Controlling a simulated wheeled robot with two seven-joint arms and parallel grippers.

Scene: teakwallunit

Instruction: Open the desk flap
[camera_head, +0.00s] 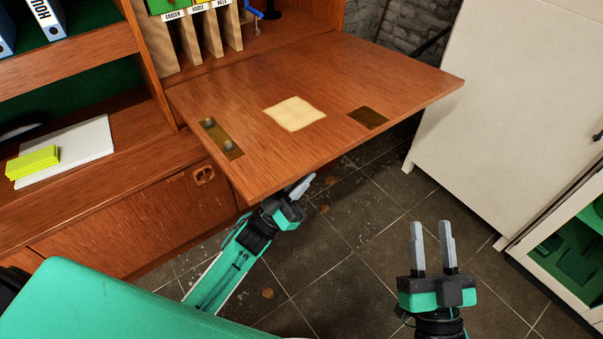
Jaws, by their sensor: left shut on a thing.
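The desk flap (345,100) is a reddish wooden panel, folded down and lying about level, jutting out from the wall unit. Its inner face shows a pale square (295,113) and two dark brassy plates. My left gripper (301,187) is at the flap's near edge, slightly under it, and is shut on the flap; the exact contact is partly hidden. My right gripper (432,237) is open and empty, over the floor to the right of the flap and clear of it.
The compartment behind the flap holds wooden dividers (190,40) with labels. Left shelves hold binders (47,18), a white pad (65,148) and a yellow block (33,163). A white cabinet (505,90) stands at right. The tiled floor (340,245) between is free.

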